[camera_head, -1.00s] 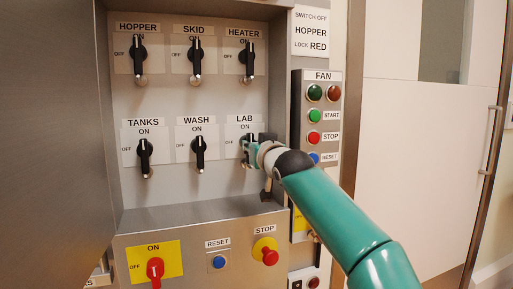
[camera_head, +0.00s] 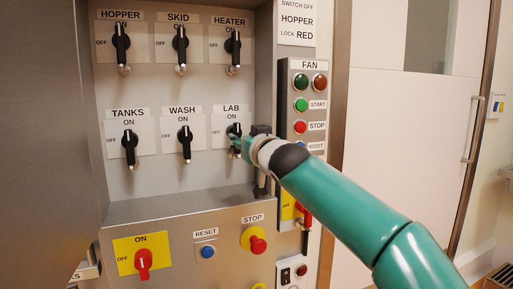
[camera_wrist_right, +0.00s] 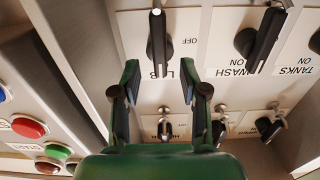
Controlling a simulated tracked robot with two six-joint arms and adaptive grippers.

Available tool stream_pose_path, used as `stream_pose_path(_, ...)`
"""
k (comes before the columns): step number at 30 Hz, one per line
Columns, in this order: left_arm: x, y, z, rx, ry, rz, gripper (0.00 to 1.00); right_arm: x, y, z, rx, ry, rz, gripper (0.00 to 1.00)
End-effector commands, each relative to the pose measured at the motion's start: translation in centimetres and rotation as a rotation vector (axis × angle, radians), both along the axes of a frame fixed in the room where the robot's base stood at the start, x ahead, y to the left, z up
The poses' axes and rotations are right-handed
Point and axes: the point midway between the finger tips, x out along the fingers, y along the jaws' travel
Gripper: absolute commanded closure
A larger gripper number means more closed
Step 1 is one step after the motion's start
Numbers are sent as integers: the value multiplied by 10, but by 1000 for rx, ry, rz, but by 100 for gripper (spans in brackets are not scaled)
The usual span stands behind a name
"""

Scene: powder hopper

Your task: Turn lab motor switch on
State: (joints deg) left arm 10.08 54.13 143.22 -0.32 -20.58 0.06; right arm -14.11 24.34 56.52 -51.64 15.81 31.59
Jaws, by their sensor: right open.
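The LAB switch (camera_head: 234,129) is a black lever knob on a white plate, in the lower row at the right of the grey panel. Its handle looks roughly upright in the head view; the gripper partly covers its lower part. In the right wrist view, which is upside down, the LAB switch (camera_wrist_right: 159,40) has its handle running up the picture to a pale tip. My right gripper (camera_head: 243,146) is at the switch's lower right. In the wrist view its fingers (camera_wrist_right: 160,82) are apart with nothing between them, over the LAB label. My left gripper is not in view.
The WASH switch (camera_head: 185,140) is left of LAB and the HEATER switch (camera_head: 233,46) above it. The FAN button box (camera_head: 303,130) stands close on the right. A ledge with a red STOP button (camera_head: 258,245) juts out below. A white door (camera_head: 400,120) is farther right.

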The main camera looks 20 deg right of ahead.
Motion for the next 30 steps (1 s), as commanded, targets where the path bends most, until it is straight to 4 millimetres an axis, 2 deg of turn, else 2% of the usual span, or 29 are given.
stream_pose_path(6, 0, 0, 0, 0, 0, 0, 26, -38, -1, 1, -2, -1, 3, 56)
stream_pose_path(15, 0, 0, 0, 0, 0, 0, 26, -75, -2, 0, 0, 1, 2, 56)
stream_pose_path(30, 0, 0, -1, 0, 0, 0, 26, -81, -2, -1, 1, 2, 2, 56)
